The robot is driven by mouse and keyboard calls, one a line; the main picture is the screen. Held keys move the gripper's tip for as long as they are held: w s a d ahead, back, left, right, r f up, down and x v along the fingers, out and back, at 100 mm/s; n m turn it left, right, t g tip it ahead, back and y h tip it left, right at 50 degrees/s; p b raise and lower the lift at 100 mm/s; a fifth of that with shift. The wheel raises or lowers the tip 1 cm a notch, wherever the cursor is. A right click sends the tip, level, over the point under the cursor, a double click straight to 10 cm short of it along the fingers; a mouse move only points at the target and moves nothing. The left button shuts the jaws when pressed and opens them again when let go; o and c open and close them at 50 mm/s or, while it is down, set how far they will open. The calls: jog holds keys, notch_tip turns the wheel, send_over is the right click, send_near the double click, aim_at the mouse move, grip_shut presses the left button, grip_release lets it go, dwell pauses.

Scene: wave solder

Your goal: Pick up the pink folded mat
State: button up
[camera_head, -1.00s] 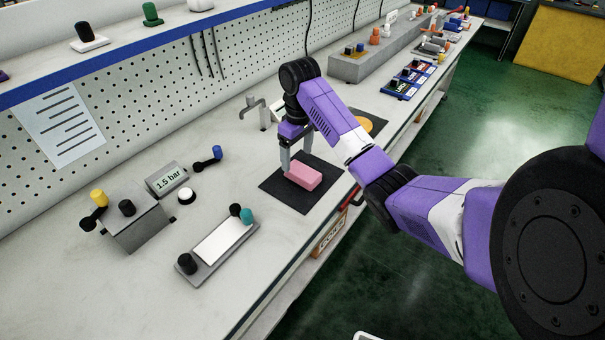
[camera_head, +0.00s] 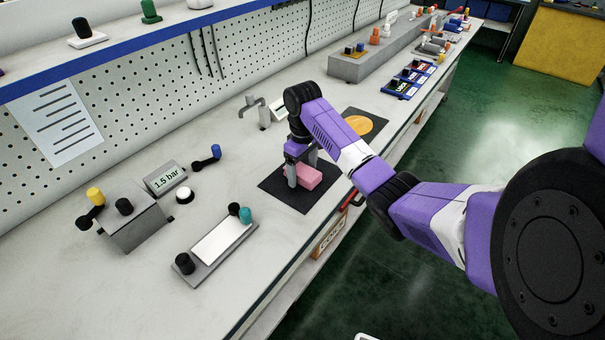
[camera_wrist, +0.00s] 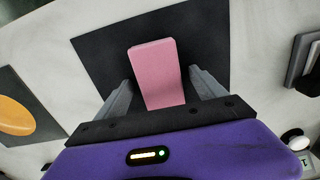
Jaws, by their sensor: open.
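The pink folded mat (camera_head: 309,177) is a small pink block lying on a flat black square mat (camera_head: 284,199) on the bench. In the wrist view the pink mat (camera_wrist: 157,72) lies between the two grey fingers of my gripper (camera_wrist: 163,88), its long side pointing away from the palm. Gaps show on both sides, so the fingers stand apart from it. In the head view my gripper (camera_head: 301,175) points down at the pink mat, low over the black square, and hides part of it.
A black mat with an orange disc (camera_head: 360,124) lies farther along the bench. A grey metal tap-like fixture (camera_head: 258,108) stands behind my gripper. A panel with knobs (camera_head: 219,243) and a 1.5 bar gauge (camera_head: 166,178) are to the left. The bench's front edge is close on the right.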

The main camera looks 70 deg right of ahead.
jog(key=c, duration=1.4)
jog(key=shift+c, duration=0.2)
